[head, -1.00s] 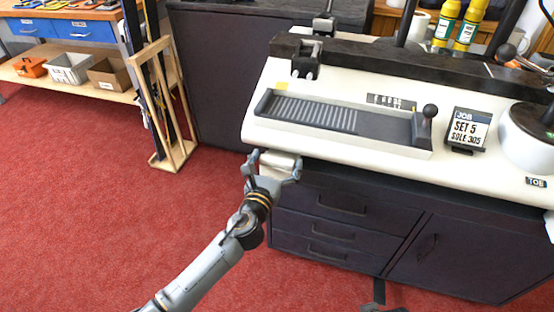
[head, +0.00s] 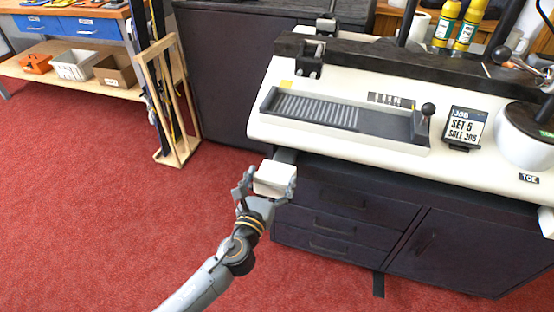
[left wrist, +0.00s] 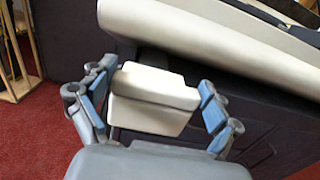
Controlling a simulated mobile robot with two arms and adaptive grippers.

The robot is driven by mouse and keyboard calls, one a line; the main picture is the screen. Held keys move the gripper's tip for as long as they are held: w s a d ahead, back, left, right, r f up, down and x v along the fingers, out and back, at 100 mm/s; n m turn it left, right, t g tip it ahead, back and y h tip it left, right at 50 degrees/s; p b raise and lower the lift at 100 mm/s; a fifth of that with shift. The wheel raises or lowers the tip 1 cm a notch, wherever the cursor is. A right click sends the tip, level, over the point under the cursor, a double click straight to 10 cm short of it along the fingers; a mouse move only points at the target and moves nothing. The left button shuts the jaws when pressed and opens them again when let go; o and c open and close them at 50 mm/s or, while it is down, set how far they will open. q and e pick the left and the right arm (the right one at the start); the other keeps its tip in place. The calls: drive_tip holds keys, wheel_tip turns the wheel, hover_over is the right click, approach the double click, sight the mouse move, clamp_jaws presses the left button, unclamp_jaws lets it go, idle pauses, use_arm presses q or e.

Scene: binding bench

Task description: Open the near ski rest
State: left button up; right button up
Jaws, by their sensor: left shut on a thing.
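A pale block (head: 273,178), which I take to be the pad of the near ski rest, sits in front of the bench's left front corner, below the white top. It also shows in the left wrist view (left wrist: 152,100), with a ledge across its upper part. My left gripper (head: 268,184) is shut on this block, one finger on each side; the blue finger pads show in the left wrist view (left wrist: 158,92). A short grey part (head: 286,156) shows between block and bench; how they join is hidden. My right gripper is not in view.
The white bench top (head: 275,138) overhangs a dark drawer cabinet (head: 330,215) right of the gripper. A wooden rack (head: 178,150) with skis stands at the back left. A job card (head: 464,128) stands on the bench. Red floor lies clear at the left.

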use_arm(q)
drive_tip(key=v, duration=0.7)
drive_tip(key=shift+s+a+p, duration=0.2)
drive_tip(key=shift+s+p, duration=0.1)
drive_tip(key=shift+s, duration=0.3)
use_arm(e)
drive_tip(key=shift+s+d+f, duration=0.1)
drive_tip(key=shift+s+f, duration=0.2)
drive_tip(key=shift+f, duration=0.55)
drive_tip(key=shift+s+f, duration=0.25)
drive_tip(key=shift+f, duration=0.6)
use_arm(q)
drive_tip(key=o, duration=1.4)
drive_tip(key=shift+s, duration=0.1)
drive_tip(key=v, duration=1.2)
